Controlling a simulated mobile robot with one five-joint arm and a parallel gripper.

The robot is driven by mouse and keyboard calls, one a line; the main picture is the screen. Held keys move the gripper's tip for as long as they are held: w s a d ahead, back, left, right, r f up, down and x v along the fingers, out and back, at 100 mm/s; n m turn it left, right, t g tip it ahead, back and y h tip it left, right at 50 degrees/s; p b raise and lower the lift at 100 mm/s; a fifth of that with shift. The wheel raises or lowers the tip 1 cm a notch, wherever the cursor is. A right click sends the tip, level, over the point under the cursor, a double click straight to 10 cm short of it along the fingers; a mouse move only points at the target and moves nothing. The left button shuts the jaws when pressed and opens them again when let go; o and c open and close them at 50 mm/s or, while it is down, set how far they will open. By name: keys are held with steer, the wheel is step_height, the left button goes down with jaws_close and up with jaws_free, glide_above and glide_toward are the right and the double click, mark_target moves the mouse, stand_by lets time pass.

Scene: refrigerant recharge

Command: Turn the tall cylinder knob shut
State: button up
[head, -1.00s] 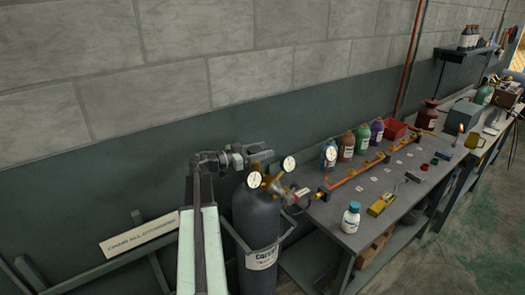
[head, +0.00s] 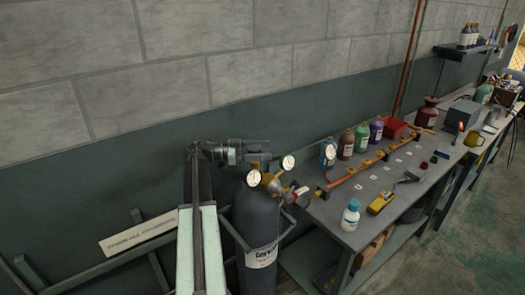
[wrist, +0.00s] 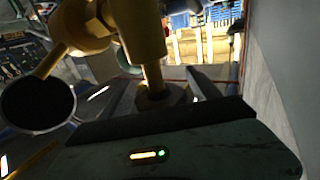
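The tall dark grey cylinder (head: 257,225) stands upright at the left end of the bench, with a white label and a brass valve on top. My gripper (head: 266,150) is at the cylinder's top, pointing right, just above the left gauge. In the wrist view, the brass valve body (wrist: 143,35) fills the top, with a stem running down to a dark round knob (wrist: 158,97). My gripper (wrist: 160,90) is open there, one finger on each side of the knob. I cannot tell whether the fingers touch it.
Two round gauges, left (head: 253,178) and right (head: 288,162), sit close to my gripper. A copper manifold (head: 355,172) runs along the bench (head: 345,215). The wall is close behind.

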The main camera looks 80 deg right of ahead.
steer(key=a+r+p, duration=0.2)
steer(key=a, duration=0.6)
steer(key=s+a+r+p, duration=0.1)
steer(key=a+r+p, duration=0.2)
steer(key=a, duration=0.5)
steer(key=shift+s, duration=0.1)
